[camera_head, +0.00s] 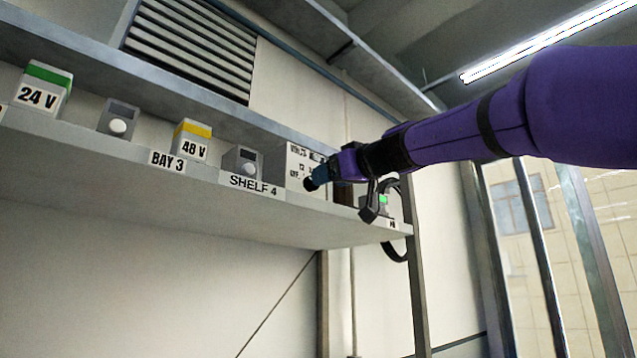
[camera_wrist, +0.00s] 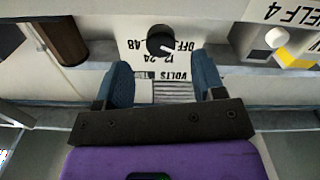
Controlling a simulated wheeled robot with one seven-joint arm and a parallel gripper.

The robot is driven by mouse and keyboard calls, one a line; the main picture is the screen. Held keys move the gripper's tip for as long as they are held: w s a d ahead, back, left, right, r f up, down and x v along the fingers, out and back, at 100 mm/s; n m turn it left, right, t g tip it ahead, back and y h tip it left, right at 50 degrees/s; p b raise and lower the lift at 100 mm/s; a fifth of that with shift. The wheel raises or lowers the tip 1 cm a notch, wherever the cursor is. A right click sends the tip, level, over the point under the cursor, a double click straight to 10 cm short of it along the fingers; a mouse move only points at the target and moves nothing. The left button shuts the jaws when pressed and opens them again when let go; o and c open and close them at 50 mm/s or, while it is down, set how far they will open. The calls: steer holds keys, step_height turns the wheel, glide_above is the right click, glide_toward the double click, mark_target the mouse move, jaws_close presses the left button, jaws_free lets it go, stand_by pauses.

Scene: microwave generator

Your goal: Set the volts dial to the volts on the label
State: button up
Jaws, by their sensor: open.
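The volts dial (camera_wrist: 160,40) is a black round knob with a white pointer on a pale panel (camera_wrist: 118,22). The wrist view is upside down and shows the panel marks OFF, 12, 24, 48 and VOLTS around it. The pointer slants to the lower right, toward OFF. My gripper (camera_wrist: 165,82) is open, its two blue fingers apart just short of the dial, with nothing between them. In the head view my gripper (camera_head: 318,180) is in front of the panel (camera_head: 297,160) and hides the dial. A 24 V label (camera_head: 38,97) and a 48 V label (camera_head: 194,149) are on boxes.
The shelf (camera_head: 120,150) also holds two grey units with white knobs (camera_head: 117,126) (camera_head: 246,168). BAY 3 (camera_head: 167,160) and SHELF 4 (camera_head: 254,186) are marked on its edge. A brown cylinder (camera_wrist: 62,42) stands beside the panel. A green light (camera_head: 383,200) shows at the shelf's right end.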

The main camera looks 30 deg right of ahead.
mark_target(311, 184)
steer(key=x, duration=0.4)
steer(key=shift+w, duration=0.2)
steer(key=c, duration=0.9)
